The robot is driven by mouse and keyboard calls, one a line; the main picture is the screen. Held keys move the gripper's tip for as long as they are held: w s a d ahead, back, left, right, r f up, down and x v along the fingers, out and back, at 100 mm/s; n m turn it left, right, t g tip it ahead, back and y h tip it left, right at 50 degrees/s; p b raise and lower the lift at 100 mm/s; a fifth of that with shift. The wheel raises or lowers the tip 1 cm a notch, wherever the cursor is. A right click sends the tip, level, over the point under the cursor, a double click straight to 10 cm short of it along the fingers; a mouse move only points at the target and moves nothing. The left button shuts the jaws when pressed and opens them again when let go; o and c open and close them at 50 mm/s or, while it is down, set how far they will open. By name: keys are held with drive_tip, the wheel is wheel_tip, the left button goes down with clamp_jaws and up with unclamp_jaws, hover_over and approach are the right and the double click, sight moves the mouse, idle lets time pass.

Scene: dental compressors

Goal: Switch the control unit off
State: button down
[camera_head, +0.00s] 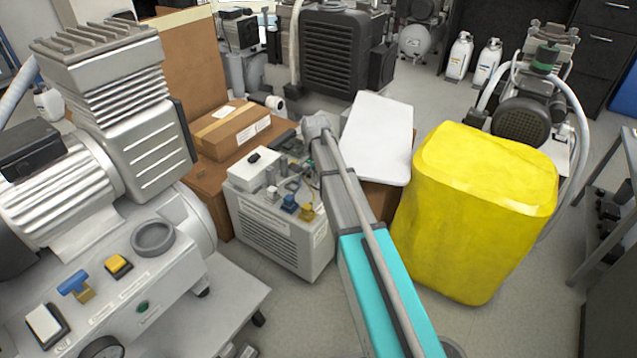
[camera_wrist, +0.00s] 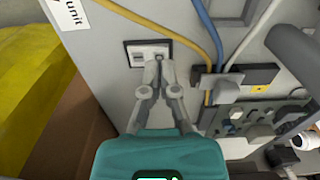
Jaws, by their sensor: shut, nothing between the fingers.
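A grey panel (camera_wrist: 112,55) fills the middle of the wrist view; its white label (camera_wrist: 70,14) ends in "unit". On it is a small switch plate (camera_wrist: 137,56) with a dark frame and light parts. My gripper (camera_wrist: 158,66) is shut and empty, its fingertips together at the right part of this plate, partly covering it. I cannot tell whether they touch it, nor the switch position. In the head view a grey box unit (camera_head: 270,235) with knobs on top stands beside my arm; my fingers are hidden there.
Yellow, blue and white cables (camera_wrist: 207,30) run right of the switch plate to a connector block. A yellow wrapped block (camera_head: 480,215) stands right of my arm, and a white board (camera_head: 378,135) lies behind it. A large compressor (camera_head: 120,150) stands at left.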

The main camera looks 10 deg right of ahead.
sight(315, 184)
drive_tip(key=shift+r+p, duration=2.55)
drive_tip(key=shift+r, duration=0.25)
drive_tip(key=shift+s, duration=0.15)
